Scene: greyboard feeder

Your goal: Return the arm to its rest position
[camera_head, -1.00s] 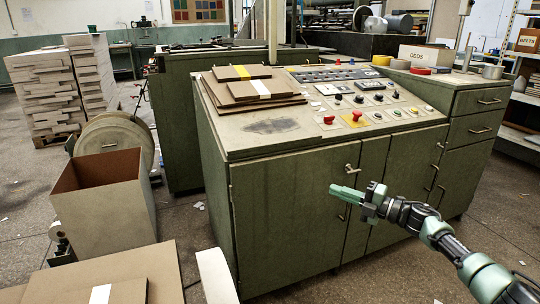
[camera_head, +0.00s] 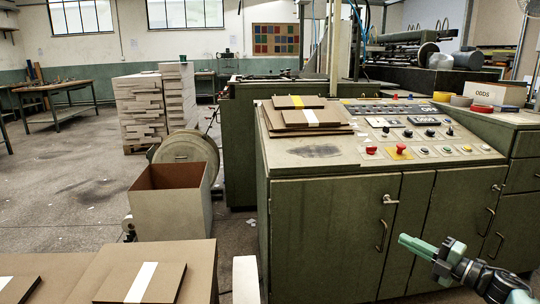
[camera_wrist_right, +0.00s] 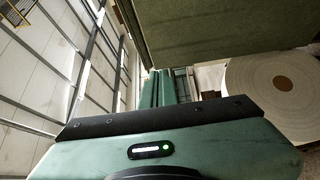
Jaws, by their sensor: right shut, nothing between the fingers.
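My right gripper (camera_head: 418,246) is at the lower right of the head view, in front of the green control cabinet's (camera_head: 330,235) doors. Its green fingers are shut with nothing between them, and they point left. In the right wrist view the closed fingers (camera_wrist_right: 168,88) show beyond the gripper's body. My right arm comes in from the lower right corner. My left gripper is not in the head view.
Stacked brown boards (camera_head: 302,117) lie on the cabinet top beside buttons. A brown open bin (camera_head: 172,210) stands left of the cabinet. More boards (camera_head: 150,275) lie at the lower left. Pale board stacks (camera_head: 142,110) stand behind. Floor at the left is mostly clear.

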